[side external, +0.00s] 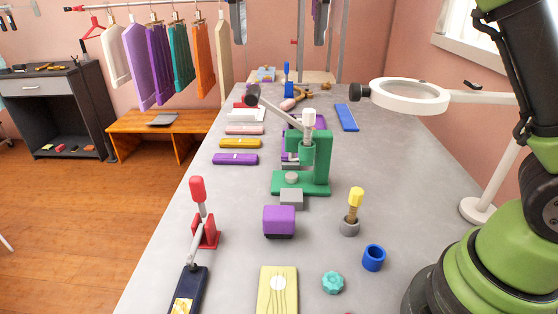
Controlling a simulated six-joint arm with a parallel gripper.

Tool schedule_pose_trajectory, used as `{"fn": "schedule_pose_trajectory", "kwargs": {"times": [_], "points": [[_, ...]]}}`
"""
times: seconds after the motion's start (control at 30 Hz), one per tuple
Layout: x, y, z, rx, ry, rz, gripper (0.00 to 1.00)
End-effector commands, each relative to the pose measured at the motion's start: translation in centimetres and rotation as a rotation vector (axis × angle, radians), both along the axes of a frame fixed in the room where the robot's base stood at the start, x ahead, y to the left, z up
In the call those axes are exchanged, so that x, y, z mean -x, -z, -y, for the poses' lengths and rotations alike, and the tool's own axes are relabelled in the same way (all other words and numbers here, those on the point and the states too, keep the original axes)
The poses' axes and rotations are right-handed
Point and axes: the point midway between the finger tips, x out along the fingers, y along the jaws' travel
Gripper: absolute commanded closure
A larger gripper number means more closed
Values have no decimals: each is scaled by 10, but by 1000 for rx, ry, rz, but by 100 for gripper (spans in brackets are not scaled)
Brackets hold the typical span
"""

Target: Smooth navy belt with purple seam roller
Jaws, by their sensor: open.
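A navy strip (188,290), which looks like the navy belt, lies at the near left edge of the table with a pale yellow patch on it. It runs out of the bottom of the picture. A red-handled clamp (204,232) stands at its far end. A purple block (279,219) with a dark underside sits to the right of the clamp. I cannot tell whether it is the purple seam roller; no roller wheel shows. A flat purple bar (235,159) lies farther back at the left. My gripper is outside the picture; only my green arm shows at the right.
A green press (322,165) stands mid-table. A yellow-handled tool (354,205) stands in a grey holder. A blue cup (373,258), teal knob (333,282) and yellow board (277,291) lie near the front. A magnifier lamp (410,96) overhangs the right side.

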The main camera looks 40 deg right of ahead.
Motion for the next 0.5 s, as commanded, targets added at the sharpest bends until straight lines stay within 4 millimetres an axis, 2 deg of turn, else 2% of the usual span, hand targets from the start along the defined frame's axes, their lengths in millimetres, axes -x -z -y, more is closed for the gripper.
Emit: {"fn": "schedule_pose_trajectory", "kwargs": {"times": [0.27,0.47,0.5], "points": [[0,30,0,3,-17,-7,4],[1,64,0,1,-15,-8,4],[1,76,0,3,-16,-12,4]]}}
